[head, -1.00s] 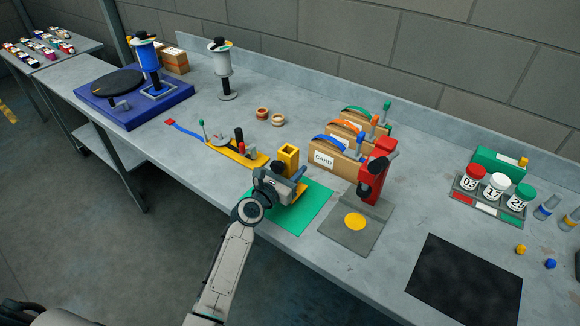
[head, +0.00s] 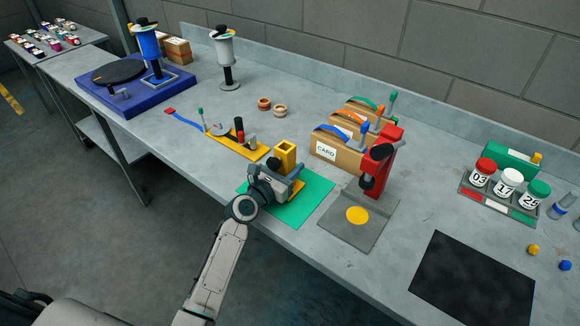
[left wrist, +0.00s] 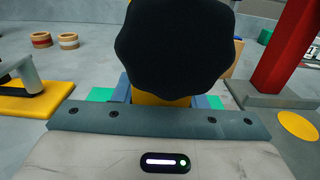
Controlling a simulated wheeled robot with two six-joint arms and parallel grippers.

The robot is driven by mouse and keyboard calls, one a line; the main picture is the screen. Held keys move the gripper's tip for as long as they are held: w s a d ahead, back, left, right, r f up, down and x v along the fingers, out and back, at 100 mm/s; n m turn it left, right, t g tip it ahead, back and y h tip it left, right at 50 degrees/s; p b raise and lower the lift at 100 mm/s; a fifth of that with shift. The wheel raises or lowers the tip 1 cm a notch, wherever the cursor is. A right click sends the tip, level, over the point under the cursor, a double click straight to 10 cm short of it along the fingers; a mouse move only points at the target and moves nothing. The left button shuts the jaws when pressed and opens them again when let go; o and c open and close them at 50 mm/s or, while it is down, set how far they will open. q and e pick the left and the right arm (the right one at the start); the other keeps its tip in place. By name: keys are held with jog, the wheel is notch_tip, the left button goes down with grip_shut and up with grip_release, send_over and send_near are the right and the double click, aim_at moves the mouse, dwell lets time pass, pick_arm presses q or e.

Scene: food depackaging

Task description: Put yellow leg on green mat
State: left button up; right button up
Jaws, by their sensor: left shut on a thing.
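My left gripper (head: 284,187) is shut on the yellow leg (head: 286,154), over the green mat (head: 308,203) at the table's front edge. The leg's square, hollow yellow top sticks up above the gripper. A black knob stands beside it and fills the middle of the left wrist view. There, yellow (left wrist: 160,99) shows between the fingers below the knob, with green mat on both sides. The gripper hides the leg's lower part, so I cannot tell whether it touches the mat. My right gripper is not in view.
A yellow fixture (head: 237,143) lies left of the mat. A grey plate with a red press (head: 379,165) stands close on the right, before cardboard boxes (head: 338,152). Two small rings (head: 271,107) lie behind. A black mat (head: 472,280) lies farther right.

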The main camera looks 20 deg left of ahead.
pick_arm(q)
jog(key=o, duration=1.3)
jog(key=shift+f, duration=0.15)
jog(key=shift+d, duration=0.1)
jog(key=shift+r, duration=0.25)
jog(key=b+v, duration=0.1)
jog(key=v, duration=1)
jog(key=shift+s, duration=0.4)
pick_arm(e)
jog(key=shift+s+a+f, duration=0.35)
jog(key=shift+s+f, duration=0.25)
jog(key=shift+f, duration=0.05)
pick_arm(q)
jog(key=shift+a, duration=0.2)
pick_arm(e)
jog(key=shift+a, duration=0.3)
pick_arm(q)
jog(key=shift+s+f, duration=0.1)
jog(key=shift+s, duration=0.05)
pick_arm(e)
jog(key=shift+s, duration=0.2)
